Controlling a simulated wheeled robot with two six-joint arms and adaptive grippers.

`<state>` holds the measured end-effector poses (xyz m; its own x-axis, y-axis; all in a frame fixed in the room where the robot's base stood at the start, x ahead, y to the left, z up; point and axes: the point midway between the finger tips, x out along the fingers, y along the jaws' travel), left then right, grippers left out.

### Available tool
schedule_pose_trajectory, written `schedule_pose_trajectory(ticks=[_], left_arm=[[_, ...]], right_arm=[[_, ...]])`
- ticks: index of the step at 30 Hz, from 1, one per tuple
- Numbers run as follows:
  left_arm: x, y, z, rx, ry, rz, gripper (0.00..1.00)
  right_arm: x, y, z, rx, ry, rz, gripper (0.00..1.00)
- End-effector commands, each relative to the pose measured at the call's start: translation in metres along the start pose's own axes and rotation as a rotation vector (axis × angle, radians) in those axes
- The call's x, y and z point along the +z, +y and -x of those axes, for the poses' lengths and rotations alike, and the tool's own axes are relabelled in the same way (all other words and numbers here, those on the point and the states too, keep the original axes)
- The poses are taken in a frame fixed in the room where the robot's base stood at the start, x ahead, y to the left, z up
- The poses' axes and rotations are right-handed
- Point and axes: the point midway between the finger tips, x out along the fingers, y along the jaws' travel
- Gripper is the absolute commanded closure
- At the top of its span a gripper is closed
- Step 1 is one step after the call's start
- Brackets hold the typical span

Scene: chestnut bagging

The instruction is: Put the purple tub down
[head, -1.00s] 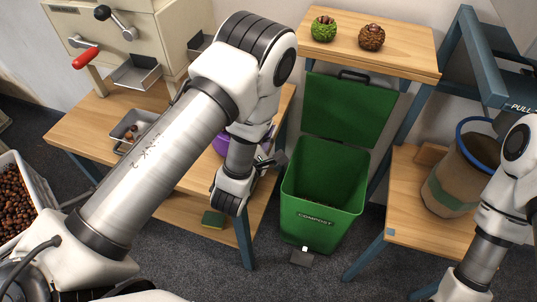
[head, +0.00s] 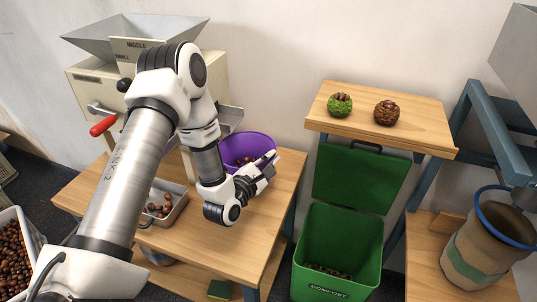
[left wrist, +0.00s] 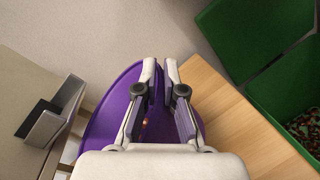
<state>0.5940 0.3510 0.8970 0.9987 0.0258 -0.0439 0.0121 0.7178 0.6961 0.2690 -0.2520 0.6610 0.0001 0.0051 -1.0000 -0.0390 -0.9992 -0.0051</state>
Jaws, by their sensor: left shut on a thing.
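The purple tub (head: 232,143) is at the back of the wooden table, beside the sorting machine, with some brown chestnuts inside. My left gripper (head: 272,160) is shut on the tub's wall at its right side. In the left wrist view the gripper fingers (left wrist: 161,72) straddle the wall of the tub (left wrist: 102,125). The tub's underside is hidden behind my left arm, so I cannot tell whether it touches the table top. My right gripper is out of view.
A metal tray (head: 165,203) with chestnuts stands on the table (head: 215,255) before the machine (head: 85,85). The table's front right is clear.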

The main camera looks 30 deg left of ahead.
Motion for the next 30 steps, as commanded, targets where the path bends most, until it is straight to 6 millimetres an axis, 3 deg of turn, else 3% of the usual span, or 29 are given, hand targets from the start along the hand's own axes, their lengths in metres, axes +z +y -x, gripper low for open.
schedule_pose_trajectory(ticks=[3,9,15,23,26,30], left_arm=[[-0.011,0.014,-0.028,0.004,-0.003,-0.003,1.0],[-0.024,0.023,-0.052,0.002,-0.001,-0.003,1.0],[-0.048,-0.004,-0.052,-0.002,-0.001,-0.002,1.0],[-0.05,-0.006,-0.052,0.0,-0.001,0.0,1.0],[-0.05,-0.006,-0.051,-0.001,0.0,0.0,0.68],[-0.05,-0.005,-0.051,-0.001,0.0,0.0,0.67]], right_arm=[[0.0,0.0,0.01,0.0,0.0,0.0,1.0],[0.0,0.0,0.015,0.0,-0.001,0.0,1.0],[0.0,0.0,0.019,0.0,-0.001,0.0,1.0],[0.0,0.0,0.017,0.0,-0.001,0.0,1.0],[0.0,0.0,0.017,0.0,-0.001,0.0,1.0],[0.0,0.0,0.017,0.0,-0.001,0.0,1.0]])
